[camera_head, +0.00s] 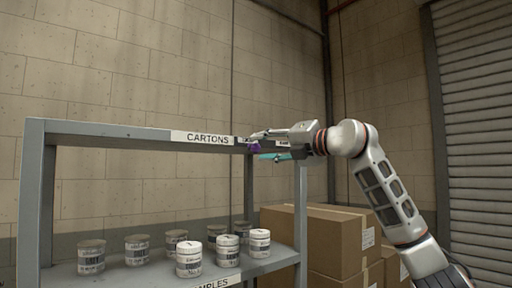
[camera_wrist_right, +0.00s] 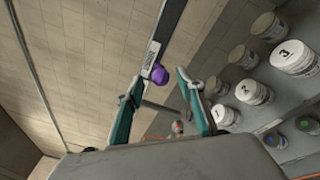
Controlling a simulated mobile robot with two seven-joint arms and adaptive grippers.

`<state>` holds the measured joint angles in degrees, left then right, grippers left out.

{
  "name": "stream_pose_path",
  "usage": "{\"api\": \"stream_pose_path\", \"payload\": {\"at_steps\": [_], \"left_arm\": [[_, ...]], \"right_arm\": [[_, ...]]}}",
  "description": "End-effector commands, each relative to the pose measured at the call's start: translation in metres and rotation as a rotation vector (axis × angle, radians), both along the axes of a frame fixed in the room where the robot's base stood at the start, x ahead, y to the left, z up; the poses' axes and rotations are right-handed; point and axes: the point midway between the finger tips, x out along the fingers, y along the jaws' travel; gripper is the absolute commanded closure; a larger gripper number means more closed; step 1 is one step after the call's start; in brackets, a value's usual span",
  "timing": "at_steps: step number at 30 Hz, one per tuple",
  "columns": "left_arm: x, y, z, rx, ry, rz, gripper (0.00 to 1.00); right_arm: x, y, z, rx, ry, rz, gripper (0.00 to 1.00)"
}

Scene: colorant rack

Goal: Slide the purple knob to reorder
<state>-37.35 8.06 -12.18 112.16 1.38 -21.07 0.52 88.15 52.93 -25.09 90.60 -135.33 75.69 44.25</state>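The purple knob (camera_head: 256,147) sits on the front of the shelf's top rail, right of the "CARTONS" label (camera_head: 200,137). In the right wrist view the knob (camera_wrist_right: 159,74) shows between the tips of the two teal fingers, with a gap on each side. My right gripper (camera_head: 262,148) is open around the knob, coming from the right. I cannot tell whether a finger touches it. A small white label (camera_wrist_right: 150,54) lies beside the knob on the rail; its text is too small to read. My left gripper is not in view.
The grey shelf frame (camera_head: 33,205) has several labelled white tubs (camera_head: 189,260) on its lower board, below the gripper. Cardboard boxes (camera_head: 335,240) stand to the right, behind my right arm. The space above the rail is clear up to the block wall.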

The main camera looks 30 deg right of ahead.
Motion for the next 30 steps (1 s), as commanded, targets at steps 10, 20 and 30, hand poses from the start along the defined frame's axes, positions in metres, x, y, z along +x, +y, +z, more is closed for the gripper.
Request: {"api": "stream_pose_path", "payload": {"at_steps": [10, 20, 30], "left_arm": [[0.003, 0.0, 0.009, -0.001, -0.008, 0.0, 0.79], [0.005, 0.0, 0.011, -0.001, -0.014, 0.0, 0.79], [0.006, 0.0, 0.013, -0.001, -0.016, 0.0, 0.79]], "right_arm": [[0.03, 0.008, 0.0, 0.0, 0.0, 0.0, 0.62], [0.03, 0.008, 0.0, 0.0, 0.0, 0.0, 0.85], [0.03, 0.005, 0.0, 0.001, 0.001, -0.001, 1.0]]}}
